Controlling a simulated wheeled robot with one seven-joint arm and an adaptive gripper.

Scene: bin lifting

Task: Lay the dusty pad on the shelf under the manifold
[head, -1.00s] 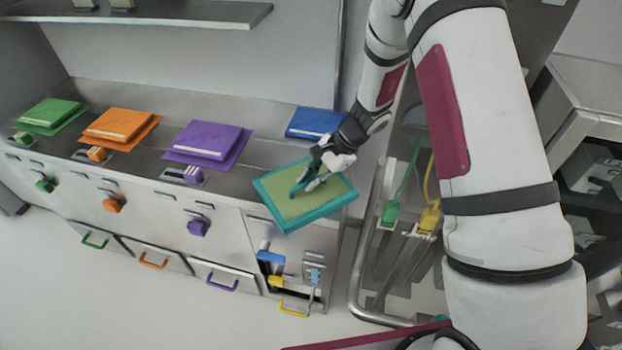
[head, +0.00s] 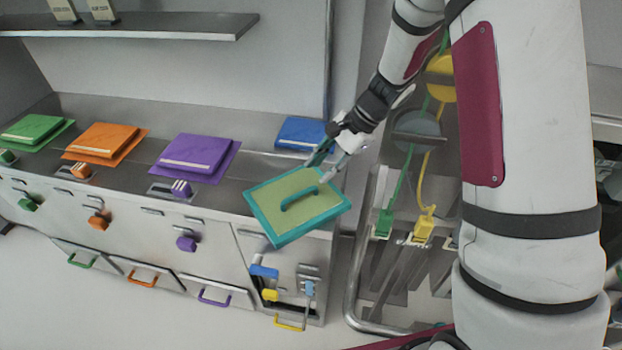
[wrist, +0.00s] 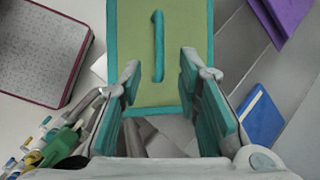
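The pad (head: 268,222), olive on top with a teal rim and a teal handle (head: 298,198), lies at the right end of the steel counter, reaching over its front edge. I cannot tell how it is supported. It also shows in the wrist view (wrist: 183,88), with its handle ahead of the fingers. My gripper (head: 328,166) is open and empty, just beyond the pad's far right corner, apart from the handle. I cannot tell which part is the manifold. A steel shelf (head: 150,24) hangs on the back wall at upper left.
Green (head: 32,129), orange (head: 100,139), purple (head: 198,151) and blue (head: 301,131) pads or folders lie on the counter. Coloured knobs and drawer handles line its front. A tubular frame with green (head: 383,222) and yellow (head: 424,228) plugs and hoses stands at the right.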

